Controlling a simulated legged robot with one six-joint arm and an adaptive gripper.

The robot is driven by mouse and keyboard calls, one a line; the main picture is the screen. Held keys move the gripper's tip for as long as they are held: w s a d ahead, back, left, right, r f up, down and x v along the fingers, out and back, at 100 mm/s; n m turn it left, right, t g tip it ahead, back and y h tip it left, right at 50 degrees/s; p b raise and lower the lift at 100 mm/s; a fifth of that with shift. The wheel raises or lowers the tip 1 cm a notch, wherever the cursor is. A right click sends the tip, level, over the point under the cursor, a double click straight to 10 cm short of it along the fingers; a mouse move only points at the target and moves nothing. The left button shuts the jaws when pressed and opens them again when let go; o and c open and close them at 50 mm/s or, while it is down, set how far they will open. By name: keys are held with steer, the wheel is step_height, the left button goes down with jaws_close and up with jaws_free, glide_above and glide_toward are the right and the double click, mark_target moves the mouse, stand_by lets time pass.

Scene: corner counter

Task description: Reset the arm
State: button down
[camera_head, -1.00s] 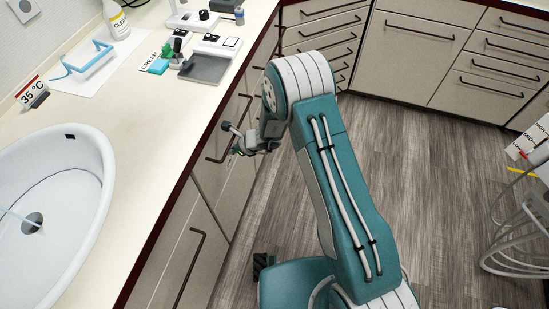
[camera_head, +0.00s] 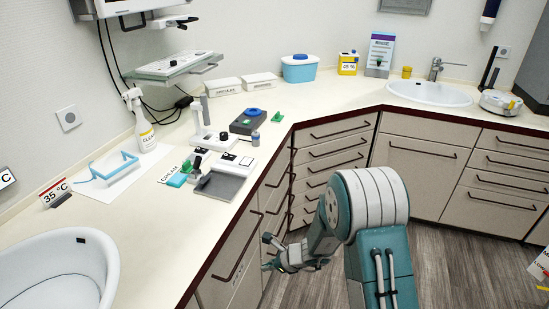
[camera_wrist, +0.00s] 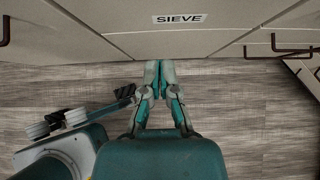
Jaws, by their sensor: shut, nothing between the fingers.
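My gripper (camera_head: 268,252) hangs in front of the cabinet doors below the left counter, at the lower middle of the head view. My teal and white arm bends down to it. In the wrist view my gripper (camera_wrist: 159,66) points at the cabinet front, with its fingertips together and nothing between them. A label reading SIEVE (camera_wrist: 180,18) is on the cabinet front just ahead of the fingertips.
The left counter (camera_head: 130,225) holds a white basin (camera_head: 50,275), a blue frame (camera_head: 112,168), a spray bottle (camera_head: 140,120) and a grey tray device (camera_head: 220,185). A sink (camera_head: 430,93) is at the back right. Drawer handles (camera_head: 237,258) stick out near my gripper. The floor (camera_head: 450,265) at right looks clear.

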steer(key=s+d+r+n, duration=0.2)
steer(key=s+r+n, duration=0.15)
steer(key=r, duration=0.35)
steer(key=s+d+r+n+h, duration=0.1)
steer(key=s+r+n, duration=0.1)
steer(key=r+n, duration=0.35)
steer(key=s+d+r+n, duration=0.2)
steer(key=r, duration=0.6)
steer(key=s+d+r+n+t+h, duration=0.1)
steer(key=s+d+r+n+h, duration=0.2)
steer(key=s+d+r+n, duration=0.2)
steer(key=s+d+r+n+t+h, duration=0.2)
steer(key=s+d+r+n+h, duration=0.2)
steer(key=s+d+r, duration=0.3)
steer(key=s+d+n, duration=0.1)
steer(key=s+d, duration=0.1)
steer(key=s, duration=0.3)
steer(key=shift+s+d+h, duration=0.25)
steer(key=shift+s+h, duration=0.05)
